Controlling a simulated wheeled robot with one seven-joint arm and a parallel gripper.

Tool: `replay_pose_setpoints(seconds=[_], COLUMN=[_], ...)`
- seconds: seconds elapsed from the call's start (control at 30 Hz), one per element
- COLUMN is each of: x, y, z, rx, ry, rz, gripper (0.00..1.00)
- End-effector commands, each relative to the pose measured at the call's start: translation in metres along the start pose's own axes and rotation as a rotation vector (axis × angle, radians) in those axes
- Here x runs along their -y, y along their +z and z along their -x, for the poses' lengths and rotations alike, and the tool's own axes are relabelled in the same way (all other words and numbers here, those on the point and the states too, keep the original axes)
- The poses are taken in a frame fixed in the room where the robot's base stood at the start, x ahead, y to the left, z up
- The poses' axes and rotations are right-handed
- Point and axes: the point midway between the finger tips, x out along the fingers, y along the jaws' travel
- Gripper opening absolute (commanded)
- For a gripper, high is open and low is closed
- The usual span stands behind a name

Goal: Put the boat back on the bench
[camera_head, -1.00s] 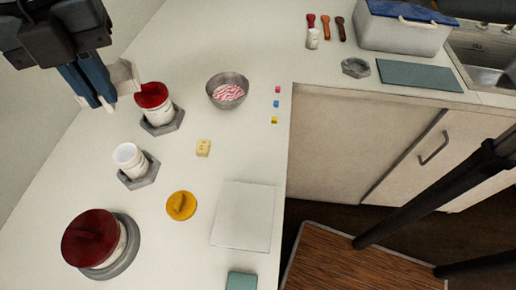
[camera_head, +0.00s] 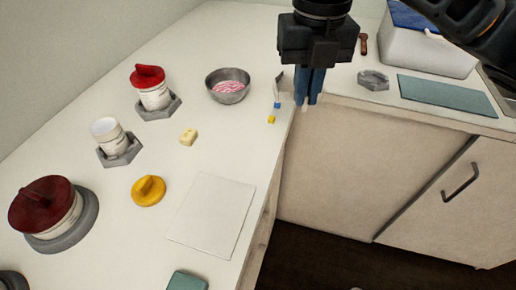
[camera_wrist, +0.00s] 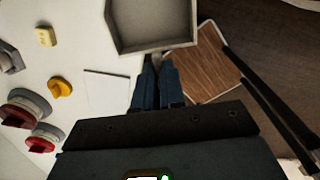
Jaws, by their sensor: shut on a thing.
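The boat (camera_wrist: 155,22) is a shallow grey angular tray. In the wrist view it sits at the tips of my gripper (camera_wrist: 157,62), which is shut on its near edge. In the head view my gripper (camera_head: 308,102) points down near the bench's inner corner and mostly hides the boat; a pale grey edge shows left of the fingers. The bench (camera_head: 225,140) is a white L-shaped worktop.
Jars with red lids (camera_head: 155,95) (camera_head: 60,225), an open white cup (camera_head: 108,138), a steel bowl (camera_head: 228,95), a yellow lid (camera_head: 148,191) and a white square plate (camera_head: 212,215) stand on the left bench. A hexagonal holder (camera_head: 373,80) and teal mat (camera_head: 447,95) lie right.

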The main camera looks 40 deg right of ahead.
Motion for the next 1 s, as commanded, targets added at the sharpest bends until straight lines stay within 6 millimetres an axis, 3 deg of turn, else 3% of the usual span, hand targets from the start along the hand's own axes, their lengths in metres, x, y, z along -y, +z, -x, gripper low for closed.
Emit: replay_pose_setpoints(seconds=[0.3, 0.5, 0.77, 1.0], x=[-0.064, -0.094, -0.102, -0.102], y=[-0.018, -0.025, -0.028, -0.028], z=[-0.037, -0.057, -0.07, -0.101], rx=[-0.003, -0.001, -0.001, -0.001], ry=[-0.001, -0.001, -0.001, -0.002], rz=[0.005, 0.001, -0.002, -0.001], gripper=[0.0, 0.0, 0.0, 0.0])
